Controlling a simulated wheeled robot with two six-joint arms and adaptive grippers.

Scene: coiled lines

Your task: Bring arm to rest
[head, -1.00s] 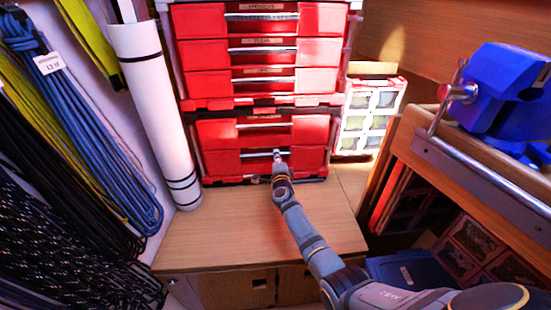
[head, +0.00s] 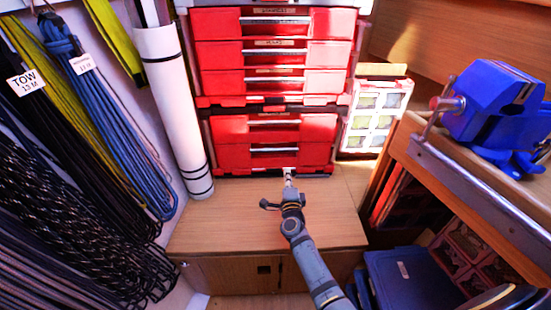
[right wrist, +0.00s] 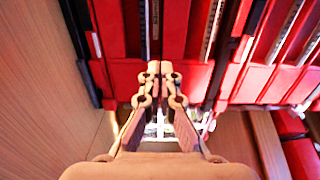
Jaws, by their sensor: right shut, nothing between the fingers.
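My right arm reaches up from the lower right in the head view. Its gripper (head: 288,177) is shut and empty, just in front of the lowest drawer of the red drawer stack (head: 232,158), above the wooden bench top (head: 225,225). In the right wrist view the gripper (right wrist: 160,68) shows its fingertips together, with red drawer fronts (right wrist: 110,35) beyond them. I cannot tell from the wrist view how far the tips are from the drawers. All drawers look closed. My left gripper does not show.
A blue vise (head: 495,105) sits on a wooden workbench at right, with a metal rail (head: 480,185) along its edge. Coiled ropes (head: 80,190) hang at left beside a white roll (head: 172,110). A small-parts organiser (head: 375,115) stands right of the drawers. The bench top's left part is clear.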

